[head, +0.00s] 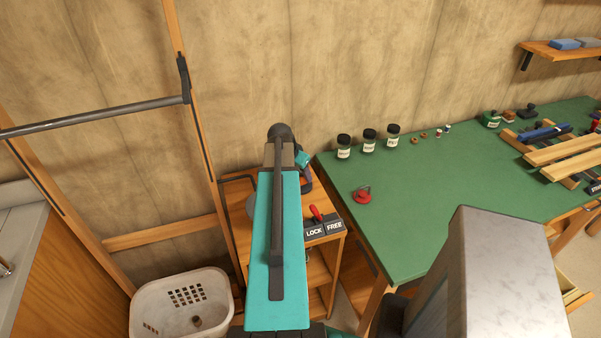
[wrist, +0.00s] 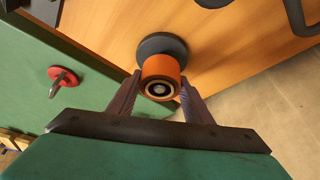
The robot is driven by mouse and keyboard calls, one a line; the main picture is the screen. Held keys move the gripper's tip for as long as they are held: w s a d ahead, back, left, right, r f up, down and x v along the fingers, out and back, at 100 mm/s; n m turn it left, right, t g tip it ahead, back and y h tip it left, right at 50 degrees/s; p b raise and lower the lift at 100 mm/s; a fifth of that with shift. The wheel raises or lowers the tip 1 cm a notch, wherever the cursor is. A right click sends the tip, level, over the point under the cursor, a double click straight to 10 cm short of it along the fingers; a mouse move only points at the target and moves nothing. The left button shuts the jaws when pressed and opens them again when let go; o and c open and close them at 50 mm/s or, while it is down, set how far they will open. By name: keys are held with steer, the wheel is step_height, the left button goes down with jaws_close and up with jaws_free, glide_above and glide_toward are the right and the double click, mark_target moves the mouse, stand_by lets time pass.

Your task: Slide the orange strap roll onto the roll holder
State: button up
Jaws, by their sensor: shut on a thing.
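The orange strap roll (wrist: 160,70) is between the two fingers of my gripper (wrist: 160,82) in the wrist view, and the gripper is shut on it. A dark grey round disc (wrist: 160,44), which looks like part of the roll holder, shows directly behind the roll. A pale round end with a dark ring shows in the roll's centre. I cannot tell whether this is the holder's spindle or whether the roll touches the disc. In the head view my arm hides the roll and gripper.
A small wooden cabinet (head: 325,250) carries a red lever (head: 317,213) with LOCK and FREE labels. A green-topped bench (head: 420,200) stands to its right, with a red round handled object (head: 363,195) and several jars. A white basket (head: 180,290) is at lower left.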

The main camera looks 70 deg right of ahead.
steer(key=shift+f+b, duration=0.45)
steer(key=shift+f, duration=0.2)
steer(key=o, duration=1.2)
steer(key=shift+c, duration=0.2)
steer(key=shift+a+r, duration=0.1)
steer(key=shift+r, duration=0.1)
steer(key=b+v, duration=0.3)
steer(key=v, duration=1)
steer(key=shift+r, duration=0.2)
steer(key=shift+a, duration=0.1)
